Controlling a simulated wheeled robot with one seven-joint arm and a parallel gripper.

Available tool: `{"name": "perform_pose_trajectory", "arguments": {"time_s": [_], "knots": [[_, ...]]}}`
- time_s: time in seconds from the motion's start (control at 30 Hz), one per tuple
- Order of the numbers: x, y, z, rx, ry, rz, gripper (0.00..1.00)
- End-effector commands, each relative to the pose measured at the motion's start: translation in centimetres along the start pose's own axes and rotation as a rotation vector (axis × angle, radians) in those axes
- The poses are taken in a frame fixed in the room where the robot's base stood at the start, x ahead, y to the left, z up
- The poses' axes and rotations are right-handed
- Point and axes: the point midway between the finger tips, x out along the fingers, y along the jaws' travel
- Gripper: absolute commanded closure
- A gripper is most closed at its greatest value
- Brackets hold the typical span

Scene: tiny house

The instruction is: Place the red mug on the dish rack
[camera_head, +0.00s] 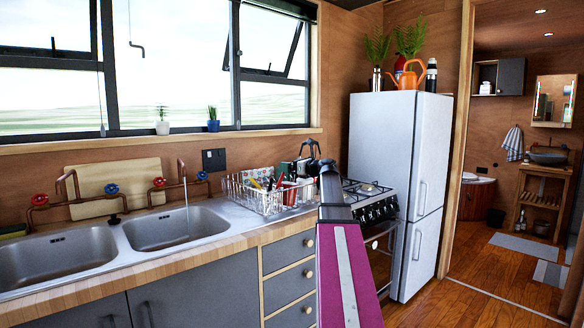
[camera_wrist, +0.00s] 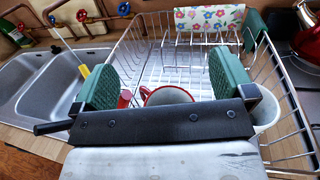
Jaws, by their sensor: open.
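The red mug (camera_wrist: 168,95), red outside with a pale inside, shows in the wrist view between the two green finger pads. Its lower part is hidden behind the dark bar of my gripper (camera_wrist: 165,80). My gripper is open, with one pad to each side of the mug and a gap on both sides. The wire dish rack (camera_wrist: 187,55) lies under and beyond my gripper, and the mug appears to be within its near part. In the head view, the dish rack (camera_head: 262,202) stands on the counter right of the sinks, with my gripper (camera_head: 306,165) over its right end.
A flowered item (camera_wrist: 208,20) stands at the rack's far side. A pale cup (camera_wrist: 266,110) sits beside the right pad, and a yellow-handled utensil (camera_wrist: 83,71) left of the left pad. The stove (camera_head: 372,200) and fridge (camera_head: 382,140) stand to the right. The rack's middle looks clear.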

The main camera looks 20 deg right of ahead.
Motion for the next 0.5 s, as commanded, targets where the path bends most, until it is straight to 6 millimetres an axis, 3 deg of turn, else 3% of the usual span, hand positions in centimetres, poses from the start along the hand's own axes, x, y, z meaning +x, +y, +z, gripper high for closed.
{"name": "perform_pose_trajectory", "arguments": {"time_s": [0.1, 0.5], "knots": [[-0.2, 0.0, 1.1, -0.001, -0.001, 0.0, 0.0], [-8.5, 0.1, 0.8, 0.0, 0.0, -0.002, 0.0]]}}
